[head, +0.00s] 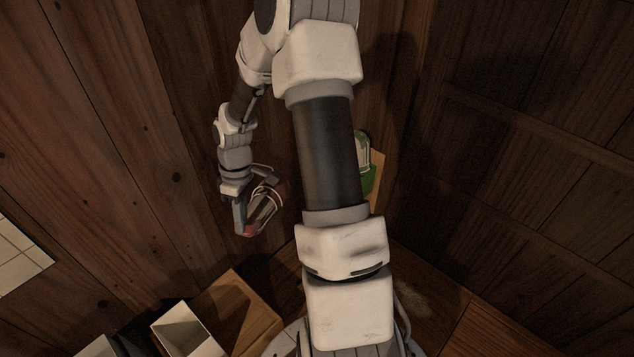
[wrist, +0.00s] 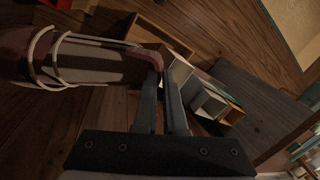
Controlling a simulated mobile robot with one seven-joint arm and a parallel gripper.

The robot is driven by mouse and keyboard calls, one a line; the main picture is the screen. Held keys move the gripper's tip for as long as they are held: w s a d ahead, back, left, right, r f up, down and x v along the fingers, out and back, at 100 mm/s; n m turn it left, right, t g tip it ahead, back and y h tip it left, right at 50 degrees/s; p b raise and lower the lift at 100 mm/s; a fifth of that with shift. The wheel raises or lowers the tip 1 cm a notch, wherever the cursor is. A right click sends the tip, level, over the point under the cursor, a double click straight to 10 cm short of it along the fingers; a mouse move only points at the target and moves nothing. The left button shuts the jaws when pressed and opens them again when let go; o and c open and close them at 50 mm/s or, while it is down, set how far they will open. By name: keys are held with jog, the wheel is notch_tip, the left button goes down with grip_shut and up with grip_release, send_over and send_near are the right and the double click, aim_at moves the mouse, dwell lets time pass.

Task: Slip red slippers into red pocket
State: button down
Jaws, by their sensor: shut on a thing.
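My gripper (head: 243,222) is shut on the red slippers (head: 267,203) and holds them up in the air, left of my arm's thick link. In the wrist view my gripper (wrist: 162,78) has its fingertips on the right end of the slippers (wrist: 105,63). They look dull red with a grey-brown sole and pale looped straps. I cannot tell one slipper from a pair. A small bright red patch (wrist: 40,14) shows at the top left edge of the wrist view. I cannot tell if it is the red pocket. No red pocket is clear in the head view, where my arm hides part of the scene.
A green pocket (head: 369,181) on a wooden board shows partly behind my arm. A white open box (head: 180,325) and a wooden box (head: 255,312) stand at the bottom left of the head view. Plank walls surround the space.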

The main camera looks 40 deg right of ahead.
jog(key=s+d+f+n+g+h+b, duration=0.1)
jog(key=d+f+n+g+h+b, duration=0.25)
jog(key=d+n, duration=0.45)
jog(key=s+d+f+n+g+h+b, duration=0.1)
jog(key=d+f+n+g+h+b, duration=0.1)
jog(key=d+f+n+g, duration=0.4)
jog(key=w+d+n+t+h+b, duration=0.3)
jog(key=d+n+t+h, duration=0.3)
jog(key=d+n+h, duration=0.15)
jog(key=w+d+n+t+h+b, duration=0.3)
jog(key=w+d+n+t+h, duration=0.1)
jog(key=d+n+t+h, duration=0.4)
notch_tip(320, 180, down, 19)
jog(key=a+n+g+y+b, duration=0.1)
jog(key=b, duration=1.3)
jog(key=shift+g, duration=0.25)
